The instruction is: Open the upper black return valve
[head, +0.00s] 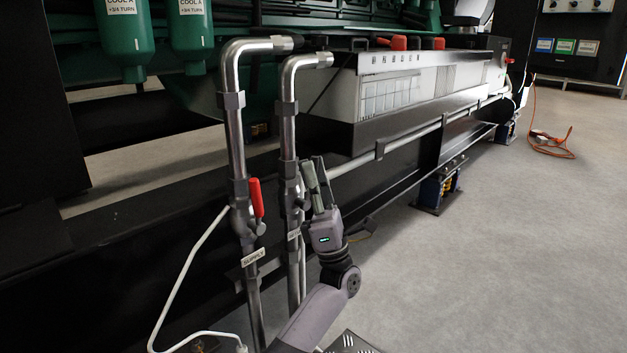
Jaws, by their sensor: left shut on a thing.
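The return valve (293,194) sits on the right-hand of two upright steel pipes, with a partly covered label below it. Its black handle is mostly hidden by my gripper, so its exact angle cannot be told. My left gripper (317,172) reaches up from below, just right of the return pipe, its fingers pointing up. It is shut on the black handle beside the valve body. My right gripper is not in view.
The supply valve with its red handle (256,197) stands upright close on the left, above a SUPPLY label (252,257). A white cable (187,262) hangs left of the pipes. A dark frame rail runs behind. Grey floor (500,250) at right is mostly clear, with an orange cable (556,150) farther back.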

